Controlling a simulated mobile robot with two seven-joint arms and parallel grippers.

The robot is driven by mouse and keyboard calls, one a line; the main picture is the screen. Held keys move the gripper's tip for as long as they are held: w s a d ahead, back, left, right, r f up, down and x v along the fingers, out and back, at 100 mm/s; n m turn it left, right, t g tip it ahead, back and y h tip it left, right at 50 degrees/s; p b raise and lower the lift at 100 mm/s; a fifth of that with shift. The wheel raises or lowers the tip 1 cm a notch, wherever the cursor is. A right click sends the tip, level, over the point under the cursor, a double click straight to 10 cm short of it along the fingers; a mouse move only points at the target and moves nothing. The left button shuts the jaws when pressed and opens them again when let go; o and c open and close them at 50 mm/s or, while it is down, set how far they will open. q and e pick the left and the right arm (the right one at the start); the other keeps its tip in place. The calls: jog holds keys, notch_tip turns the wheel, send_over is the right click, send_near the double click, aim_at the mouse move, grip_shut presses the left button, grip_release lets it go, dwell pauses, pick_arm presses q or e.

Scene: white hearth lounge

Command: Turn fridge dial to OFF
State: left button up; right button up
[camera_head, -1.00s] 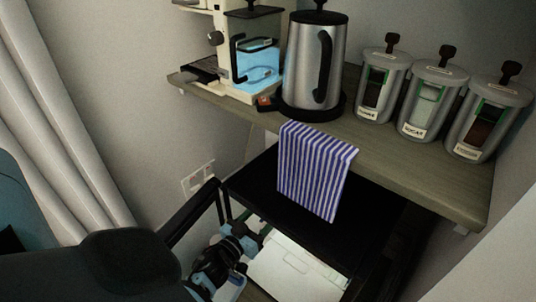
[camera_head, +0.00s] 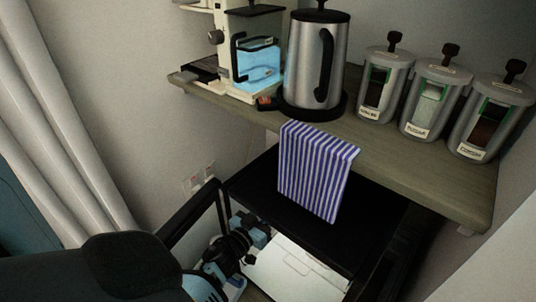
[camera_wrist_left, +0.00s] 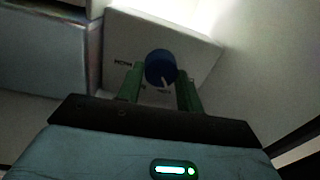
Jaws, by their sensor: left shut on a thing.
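The fridge (camera_head: 254,183) is a black-topped box under a wooden shelf, with its door (camera_head: 188,222) standing open at the left and a white interior. In the left wrist view the dial (camera_wrist_left: 160,63) is a round blue knob with a pale pointer mark, on a white housing (camera_wrist_left: 200,45) with small lettering too blurred to read. My left gripper (camera_wrist_left: 160,74) is shut on the dial, one green finger on each side. In the head view my left wrist (camera_head: 236,246) reaches into the fridge opening, and its fingers and the dial are hidden. My right gripper is not in view.
A blue-striped towel (camera_head: 316,172) hangs from the shelf (camera_head: 400,160) over the fridge top. A kettle (camera_head: 302,62), a coffee machine (camera_head: 222,45) and canisters (camera_head: 432,102) stand on the shelf. The open door is close beside my left arm.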

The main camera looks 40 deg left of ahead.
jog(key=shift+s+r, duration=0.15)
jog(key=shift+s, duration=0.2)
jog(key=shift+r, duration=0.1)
pick_arm(q)
jog(key=n+p, duration=0.6)
jog(key=n, duration=0.1)
jog(key=shift+a, duration=0.15)
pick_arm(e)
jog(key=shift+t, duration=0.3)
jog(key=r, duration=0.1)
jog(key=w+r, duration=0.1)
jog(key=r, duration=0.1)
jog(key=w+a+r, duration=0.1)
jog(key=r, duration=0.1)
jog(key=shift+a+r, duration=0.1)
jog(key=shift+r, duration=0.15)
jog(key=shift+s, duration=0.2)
pick_arm(q)
jog(key=o, duration=1)
